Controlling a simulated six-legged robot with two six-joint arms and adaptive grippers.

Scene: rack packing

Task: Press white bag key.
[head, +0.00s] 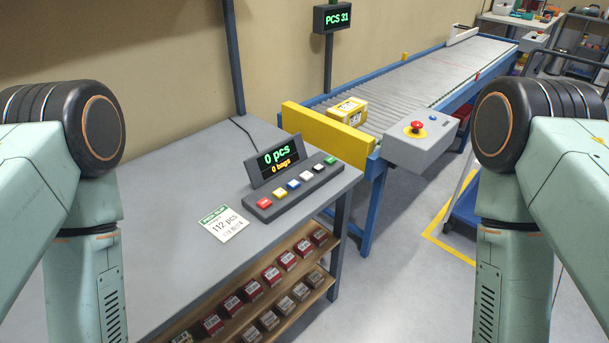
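A dark key panel (296,192) lies on the grey table near its right end. My two arms stand at the left and right edges of the head view, away from the panel. Neither gripper shows.
A card (223,224) reading "112 pcs" lies left of the panel. Shelves below hold several small boxes (272,275). Beyond the table, a roller conveyor (430,75) carries a yellow box (347,110) behind a yellow plate (327,135). A grey box with a red button (416,127) stands beside it.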

